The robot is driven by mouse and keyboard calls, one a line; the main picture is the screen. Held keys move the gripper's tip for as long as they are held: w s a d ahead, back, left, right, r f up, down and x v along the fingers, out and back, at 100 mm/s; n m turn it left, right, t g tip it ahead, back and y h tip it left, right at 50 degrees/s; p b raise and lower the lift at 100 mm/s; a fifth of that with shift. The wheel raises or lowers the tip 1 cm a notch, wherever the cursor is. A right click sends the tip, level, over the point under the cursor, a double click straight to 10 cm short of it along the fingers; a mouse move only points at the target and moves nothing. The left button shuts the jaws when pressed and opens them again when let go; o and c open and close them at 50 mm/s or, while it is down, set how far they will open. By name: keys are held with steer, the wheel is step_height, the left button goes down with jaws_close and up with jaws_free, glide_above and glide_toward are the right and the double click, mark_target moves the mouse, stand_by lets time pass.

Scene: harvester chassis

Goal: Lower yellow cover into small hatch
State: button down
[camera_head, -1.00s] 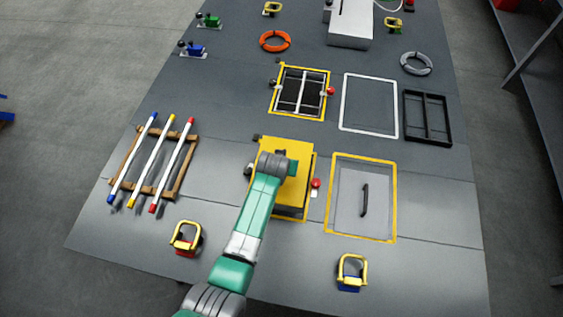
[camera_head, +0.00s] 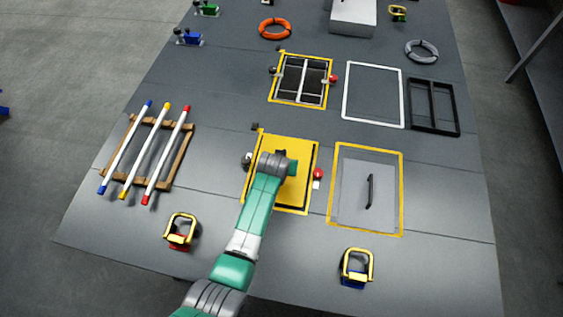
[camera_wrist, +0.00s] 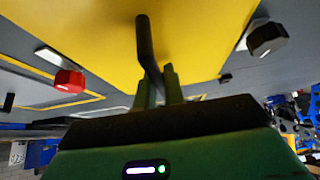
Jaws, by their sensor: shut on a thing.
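The yellow cover (camera_head: 292,193) lies flat over the small hatch in the head view. A yellow hatch border (camera_head: 279,210) shows along its near side, with a thin dark gap between them. My gripper (camera_wrist: 160,88) is shut on the cover's dark bar handle (camera_wrist: 147,42) in the wrist view. My arm hides part of the cover and the grip in the head view. I cannot tell whether the cover is fully seated. A red knob (camera_head: 317,174) stands right of the hatch and a dark knob (camera_head: 247,159) left of it.
A grey panel with a black handle (camera_head: 370,190) lies to the right inside a yellow outline. A barred open hatch (camera_head: 302,82) is behind. A rack with several striped rods (camera_head: 165,160) is left. Yellow-handled locks (camera_head: 180,231) stand near the front.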

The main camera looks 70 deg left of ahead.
steer(key=shift+f, duration=0.1)
stand_by(0.3)
steer(key=shift+f+b, duration=0.6)
steer(key=shift+b, duration=0.05)
steer(key=shift+c, duration=1)
jaws_free()
steer(key=shift+r, duration=0.1)
steer(key=shift+p+v, duration=2.85)
steer(key=shift+p, duration=0.8)
steer(key=shift+r, duration=0.1)
